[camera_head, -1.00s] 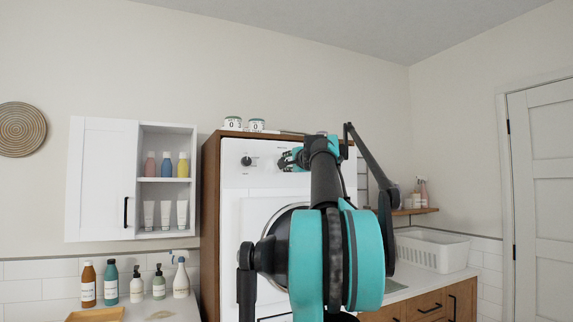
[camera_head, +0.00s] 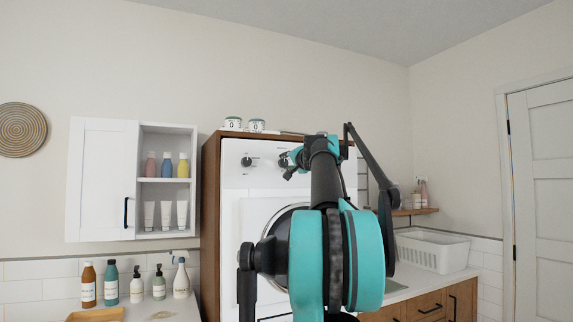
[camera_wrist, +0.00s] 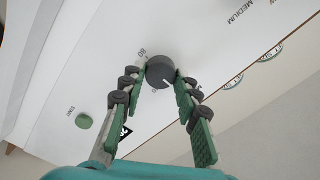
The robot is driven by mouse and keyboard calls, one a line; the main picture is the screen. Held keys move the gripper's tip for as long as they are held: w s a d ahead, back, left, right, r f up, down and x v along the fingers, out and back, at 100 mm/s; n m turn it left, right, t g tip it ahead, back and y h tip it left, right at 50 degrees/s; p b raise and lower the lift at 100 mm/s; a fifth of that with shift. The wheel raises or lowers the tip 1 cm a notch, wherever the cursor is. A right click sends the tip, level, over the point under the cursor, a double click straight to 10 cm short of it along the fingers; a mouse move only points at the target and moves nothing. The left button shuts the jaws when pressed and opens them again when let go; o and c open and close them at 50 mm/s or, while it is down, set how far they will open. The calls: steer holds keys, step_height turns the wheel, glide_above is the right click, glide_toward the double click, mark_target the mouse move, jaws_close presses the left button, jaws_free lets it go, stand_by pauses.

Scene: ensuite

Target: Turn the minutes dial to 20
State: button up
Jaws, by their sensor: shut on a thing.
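A dark grey round dial (camera_wrist: 160,71) with a white pointer line stands on the white machine front, between my fingertips in the wrist view. The printed label "80" is beside it, and the pointer line points toward the lower right of the picture. My gripper (camera_wrist: 161,78) is shut on this dial, one finger on each side. In the head view my gripper (camera_head: 288,163) is at the upper right of the white machine (camera_head: 232,185) and largely hides the dial it holds. A second black dial (camera_head: 246,161) is on the same panel to the left, clear of my gripper.
Two small white containers marked "0" (camera_head: 232,123) stand on the machine's wooden surround. A white wall cabinet (camera_head: 100,180) is to the left, with several bottles on the counter below. A white basket (camera_head: 432,250) sits on the right counter.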

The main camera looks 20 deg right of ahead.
steer(key=o, duration=1.2)
steer(key=shift+c, duration=0.2)
steer(key=s, duration=1.2)
steer(key=shift+d, duration=0.25)
steer(key=shift+f, duration=0.1)
